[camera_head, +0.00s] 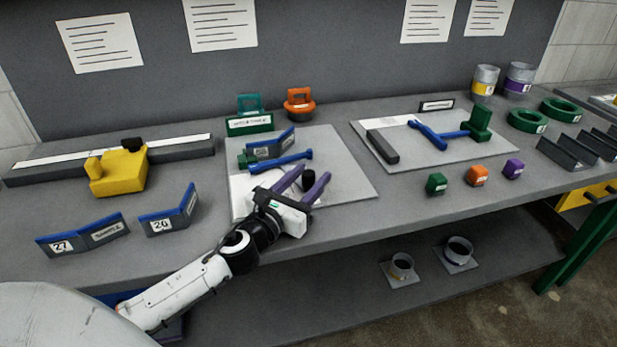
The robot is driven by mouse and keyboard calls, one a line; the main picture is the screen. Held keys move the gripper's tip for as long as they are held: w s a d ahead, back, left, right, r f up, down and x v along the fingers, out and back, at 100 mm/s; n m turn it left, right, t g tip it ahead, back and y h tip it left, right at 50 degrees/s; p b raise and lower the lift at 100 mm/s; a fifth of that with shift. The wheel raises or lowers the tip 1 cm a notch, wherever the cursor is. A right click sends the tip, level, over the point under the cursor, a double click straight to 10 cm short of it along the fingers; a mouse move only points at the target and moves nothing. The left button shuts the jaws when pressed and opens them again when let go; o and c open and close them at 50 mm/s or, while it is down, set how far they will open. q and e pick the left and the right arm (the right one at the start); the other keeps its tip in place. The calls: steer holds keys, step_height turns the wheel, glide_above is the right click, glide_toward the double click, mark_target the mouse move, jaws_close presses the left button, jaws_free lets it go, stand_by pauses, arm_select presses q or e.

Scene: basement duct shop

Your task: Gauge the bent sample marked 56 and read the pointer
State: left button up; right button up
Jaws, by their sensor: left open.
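My left gripper (312,172) is open, its purple fingers over the front of the left white board (350,180). A black knob (309,180) shows between the fingers; I cannot tell whether they touch it. Behind the gripper on this board lie a blue bar with a green end (285,161) and a blue-edged bent sample (270,146), whose number is too small to read. Two bent samples stand at the left, one marked 27 (84,235) and one that seems marked 20 or 26 (172,212). No 56 is legible. My right gripper is not in view.
A yellow tool (118,172) sits by a long rail (180,148). Green (250,104) and orange (299,102) handled pieces stand behind. The right board (465,150) holds a blue T-shaped piece (440,136) and a green block (481,122). Small colored blocks line the front right.

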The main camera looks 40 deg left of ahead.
arm_select(q)
jaws_close()
steer(key=shift+w+y, duration=0.15)
steer(key=shift+y, duration=0.15)
steer(key=shift+w+d+n+y, duration=0.25)
steer(key=shift+w+n+y, duration=0.15)
steer(key=shift+n+y, duration=0.25)
steer(key=w+n+y, duration=0.1)
steer(key=w+n+g+y, duration=0.1)
steer(key=y, duration=0.1)
steer(key=shift+d+p, duration=0.25)
steer(key=shift+p, duration=0.1)
steer(key=shift+w+n+g+y, duration=0.4)
steer(key=shift+w+n+y, duration=0.15)
steer(key=shift+w+y, duration=0.25)
steer(key=shift+w+a+n+g+y+b, duration=0.1)
steer(key=shift+w+n+g+y+b, duration=0.25)
steer(key=shift+y, duration=0.35)
steer(key=shift+w+n+g+y+b, duration=0.1)
steer(key=shift+w+n+g+y, duration=0.3)
steer(key=shift+n+y, duration=0.2)
